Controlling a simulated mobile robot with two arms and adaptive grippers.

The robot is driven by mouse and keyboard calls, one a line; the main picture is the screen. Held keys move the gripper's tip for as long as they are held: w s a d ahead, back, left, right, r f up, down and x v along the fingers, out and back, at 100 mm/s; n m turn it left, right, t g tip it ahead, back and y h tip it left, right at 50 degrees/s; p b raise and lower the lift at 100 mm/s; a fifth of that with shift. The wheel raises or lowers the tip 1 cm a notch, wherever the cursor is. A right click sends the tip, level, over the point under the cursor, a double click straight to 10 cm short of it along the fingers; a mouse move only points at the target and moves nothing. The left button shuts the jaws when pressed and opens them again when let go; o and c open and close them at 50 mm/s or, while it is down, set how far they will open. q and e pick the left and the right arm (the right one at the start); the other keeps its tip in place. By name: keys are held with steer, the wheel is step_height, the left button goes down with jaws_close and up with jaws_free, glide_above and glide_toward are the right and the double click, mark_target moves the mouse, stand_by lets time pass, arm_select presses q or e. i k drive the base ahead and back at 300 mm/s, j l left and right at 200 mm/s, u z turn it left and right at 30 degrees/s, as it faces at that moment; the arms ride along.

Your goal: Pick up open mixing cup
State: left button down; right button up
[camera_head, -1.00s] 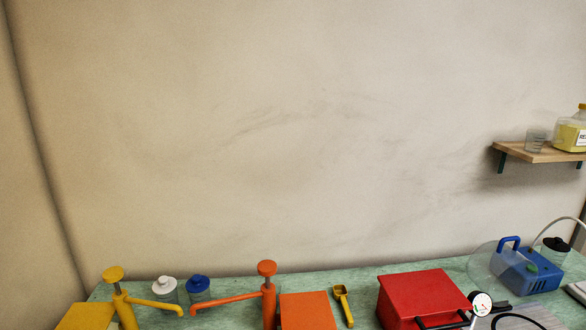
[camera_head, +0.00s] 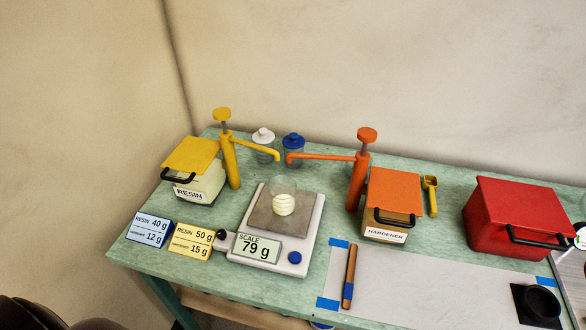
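The open mixing cup (camera_head: 284,200) is clear and stands upright on the plate of the scale (camera_head: 303,239). Pale banded contents show in its lower part, and its upper wall is see-through. The scale display reads 79 g. No gripper fingers show in the head view. Dark rounded shapes at the bottom left corner look like part of my own arm, cut off by the frame edge.
The yellow resin pump (camera_head: 230,160) and orange hardener pump (camera_head: 358,180) flank the cup, spouts reaching inward behind it. Two lidded jars, white (camera_head: 263,138) and blue (camera_head: 293,140), stand behind. Label cards (camera_head: 190,241) lie left of the scale. A red box (camera_head: 515,210) is at right.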

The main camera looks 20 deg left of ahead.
mark_target(283, 188)
steer(key=k+l+u, duration=0.1)
steer(key=l+u, duration=0.15)
steer(key=u, duration=0.2)
steer(key=k+l+u, duration=0.1)
steer(key=u, duration=0.35)
steer(key=k+l+u, duration=0.15)
steer(key=u, duration=0.3)
steer(key=l, duration=0.1)
